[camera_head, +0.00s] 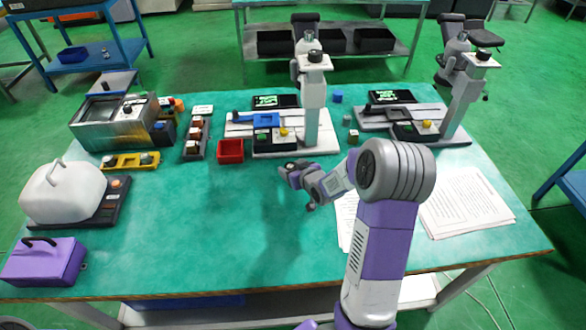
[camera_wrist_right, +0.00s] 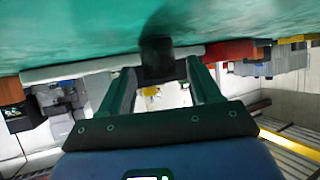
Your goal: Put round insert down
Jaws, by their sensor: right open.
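My right gripper (camera_head: 297,178) is low over the green table, in front of the middle measuring stand. In the right wrist view its two fingers (camera_wrist_right: 161,82) are apart. A dark, blurred piece (camera_wrist_right: 156,58) shows between the fingertips, with a dark shadow on the table beside it. It may be the round insert, but its shape is unclear, and I cannot tell whether it touches the fingers or the table. My left gripper is not in view.
A red bin (camera_head: 230,151) and the middle stand (camera_head: 313,100) are behind my gripper. Paper sheets (camera_head: 466,205) lie at the right. A white-covered device (camera_head: 63,190) and purple box (camera_head: 43,262) stand at the left. The table's front middle is clear.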

